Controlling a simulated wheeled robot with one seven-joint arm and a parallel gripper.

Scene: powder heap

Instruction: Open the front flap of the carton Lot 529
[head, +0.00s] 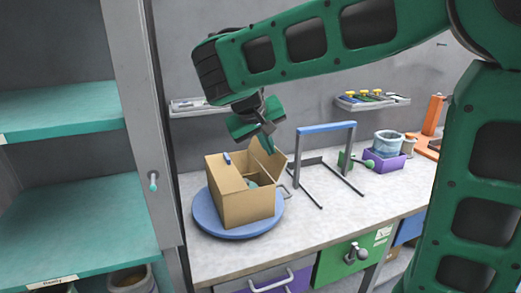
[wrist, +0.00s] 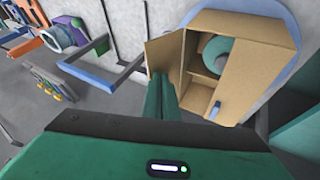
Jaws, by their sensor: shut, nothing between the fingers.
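A brown cardboard carton (head: 245,205) stands on a blue round turntable (head: 209,222); no lot number is readable. One of its flaps (head: 268,160) stands up and outward on the right, and in the wrist view this flap (wrist: 164,52) is swung out to the left. The carton (wrist: 262,52) is partly open there, with a teal ring-shaped thing (wrist: 217,54) inside. A small blue piece (head: 227,158) sits on the carton's upper edge. My gripper (head: 269,137) is shut and empty, its fingertips (wrist: 160,82) close to the swung-out flap; I cannot tell whether they touch it.
A blue-topped metal frame (head: 327,128) stands on the bench right of the carton. Behind it are a purple bin (head: 386,163) and an orange stand (head: 433,116). A tall grey cabinet post (head: 145,120) rises close on the left. The bench front (head: 300,235) is clear.

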